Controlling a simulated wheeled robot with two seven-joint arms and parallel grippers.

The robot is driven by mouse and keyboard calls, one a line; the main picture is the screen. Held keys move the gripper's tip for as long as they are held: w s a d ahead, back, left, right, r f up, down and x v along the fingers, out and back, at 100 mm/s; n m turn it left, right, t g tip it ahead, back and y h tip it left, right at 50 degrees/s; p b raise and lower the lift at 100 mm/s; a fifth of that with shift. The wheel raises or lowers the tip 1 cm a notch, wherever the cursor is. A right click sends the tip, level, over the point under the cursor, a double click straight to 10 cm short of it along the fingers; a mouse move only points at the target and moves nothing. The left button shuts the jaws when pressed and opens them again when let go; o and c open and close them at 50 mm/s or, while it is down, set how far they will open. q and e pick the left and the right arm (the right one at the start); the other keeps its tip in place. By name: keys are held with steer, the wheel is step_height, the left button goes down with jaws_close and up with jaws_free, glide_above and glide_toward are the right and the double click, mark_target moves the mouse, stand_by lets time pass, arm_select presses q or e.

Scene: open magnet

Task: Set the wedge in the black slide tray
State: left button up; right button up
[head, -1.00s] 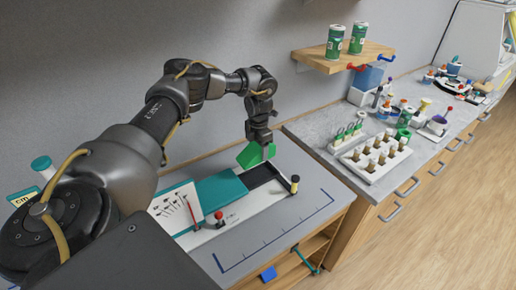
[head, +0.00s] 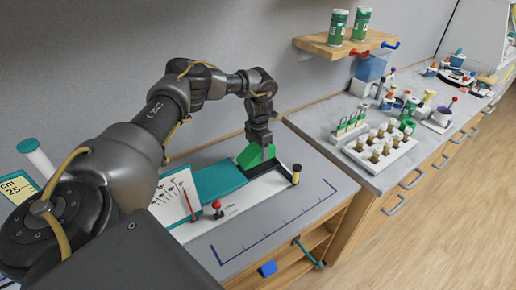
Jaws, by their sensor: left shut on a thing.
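The green wedge (head: 250,157) is in my left gripper (head: 259,144), which is shut on it and points down. The wedge is low over the black slide tray (head: 278,168), at the right end of the teal slide (head: 218,181). The wedge and gripper hide much of the tray. I cannot tell whether the wedge touches the tray floor. My right gripper is out of view.
A white rack of vials (head: 377,146) stands on the right counter.

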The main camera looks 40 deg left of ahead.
arm_select(q)
steer(key=shift+f+b, duration=0.6)
steer(key=shift+f, duration=0.35)
steer(key=shift+f+b, duration=0.7)
steer(key=shift+f, duration=0.55)
steer(key=shift+f, duration=0.15)
steer(key=o, duration=1.1)
